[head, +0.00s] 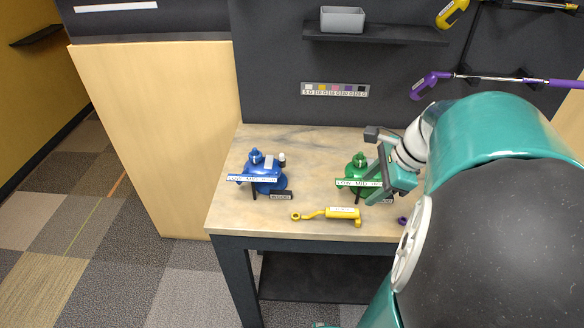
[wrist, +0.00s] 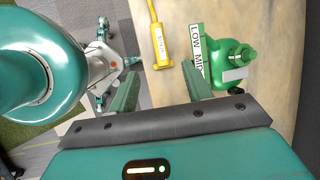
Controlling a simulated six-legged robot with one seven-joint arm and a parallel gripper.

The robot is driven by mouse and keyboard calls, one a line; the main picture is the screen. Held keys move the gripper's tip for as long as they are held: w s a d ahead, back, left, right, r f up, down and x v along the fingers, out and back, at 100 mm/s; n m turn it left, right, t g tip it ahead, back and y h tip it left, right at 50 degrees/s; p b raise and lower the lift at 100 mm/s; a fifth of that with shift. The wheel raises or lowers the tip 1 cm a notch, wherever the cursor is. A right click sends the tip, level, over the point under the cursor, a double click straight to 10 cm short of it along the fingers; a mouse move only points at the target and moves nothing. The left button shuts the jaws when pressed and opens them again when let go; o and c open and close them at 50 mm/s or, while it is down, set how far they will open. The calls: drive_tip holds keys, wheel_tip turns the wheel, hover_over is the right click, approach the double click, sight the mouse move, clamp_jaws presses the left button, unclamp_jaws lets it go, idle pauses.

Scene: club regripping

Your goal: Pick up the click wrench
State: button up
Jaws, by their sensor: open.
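A yellow wrench (head: 330,213) with a ring end at its left and a pale label lies flat near the table's front edge. The label is too small to read. In the wrist view the wrench (wrist: 161,45) lies just beyond and between my fingertips, its label end nearest me. My gripper (head: 376,182) is above the table's right part, up and right of the wrench in the head view. In the wrist view my gripper (wrist: 160,70) has its two green fingers wide apart, with nothing between them.
A green valve-like unit (head: 357,167) stands close beside my gripper, also right of it in the wrist view (wrist: 236,58). A blue unit (head: 263,172) stands at left on the table (head: 300,142). A purple piece (head: 402,220) sits at right, partly hidden. Tools hang on the wall.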

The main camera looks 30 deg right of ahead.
hover_over(343, 210)
drive_tip(key=s+d, duration=0.1)
drive_tip(key=s, duration=0.2)
drive_tip(key=f, duration=0.6)
drive_tip(key=shift+w+d+f, duration=0.1)
drive_tip(key=shift+w+f, duration=0.15)
drive_tip(key=shift+f, duration=0.15)
drive_tip(key=shift+x, duration=3.05)
drive_tip(key=shift+r, duration=0.1)
clamp_jaws()
drive_tip(key=shift+r, duration=0.15)
